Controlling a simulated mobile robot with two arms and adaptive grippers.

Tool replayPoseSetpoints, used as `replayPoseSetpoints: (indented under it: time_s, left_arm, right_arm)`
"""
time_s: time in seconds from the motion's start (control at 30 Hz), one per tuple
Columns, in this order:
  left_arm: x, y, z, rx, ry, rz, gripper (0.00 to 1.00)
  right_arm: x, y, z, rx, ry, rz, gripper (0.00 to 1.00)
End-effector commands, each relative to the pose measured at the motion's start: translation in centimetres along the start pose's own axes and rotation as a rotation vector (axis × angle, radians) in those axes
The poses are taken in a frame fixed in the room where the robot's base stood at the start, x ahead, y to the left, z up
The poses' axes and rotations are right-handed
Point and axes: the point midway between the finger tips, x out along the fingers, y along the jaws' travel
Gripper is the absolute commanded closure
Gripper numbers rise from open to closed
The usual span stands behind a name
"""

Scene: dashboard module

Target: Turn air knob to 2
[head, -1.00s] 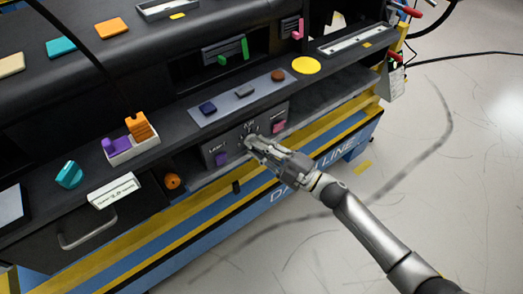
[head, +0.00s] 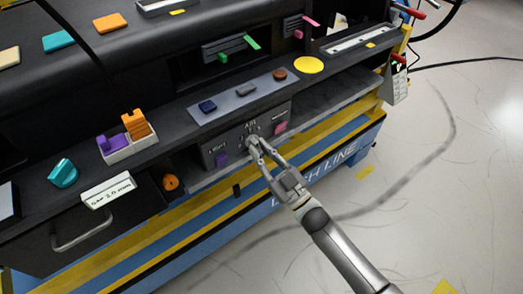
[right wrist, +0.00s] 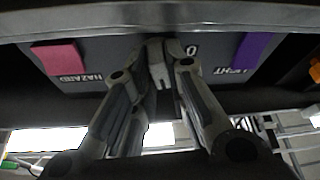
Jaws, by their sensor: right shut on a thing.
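The air knob (right wrist: 158,72) is a small grey knob in the middle of the dark control panel (head: 270,115), under the "AIR" label. My right gripper (head: 253,143) reaches it from the front right in the head view. In the right wrist view, which shows the panel upside down, the fingertips of my right gripper (right wrist: 162,50) are closed around the knob. The fingers hide much of the knob and its dial marks, so I cannot tell which number it points to. My left gripper is not in view.
A purple light switch (head: 221,159) and a pink hazard switch (head: 281,127) flank the knob. An orange knob (head: 170,182) lies further left. A shelf with coloured buttons overhangs the panel. The floor to the right is clear.

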Motion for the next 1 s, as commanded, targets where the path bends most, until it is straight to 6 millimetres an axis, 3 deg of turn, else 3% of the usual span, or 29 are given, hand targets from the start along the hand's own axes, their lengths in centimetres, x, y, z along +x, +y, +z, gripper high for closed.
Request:
replayPoseSetpoints:
  time_s: [0.4,0.97,1.0]
  left_arm:
    - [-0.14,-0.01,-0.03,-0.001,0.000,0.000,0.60]
    - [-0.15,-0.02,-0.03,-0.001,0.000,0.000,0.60]
    - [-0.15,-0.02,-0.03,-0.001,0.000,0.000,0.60]
  right_arm:
    - [-0.12,-0.19,0.14,0.174,-0.005,0.072,1.00]
    - [-0.11,-0.21,0.15,0.197,-0.005,0.082,1.00]
    - [-0.11,-0.21,0.15,0.197,-0.005,0.082,0.81]
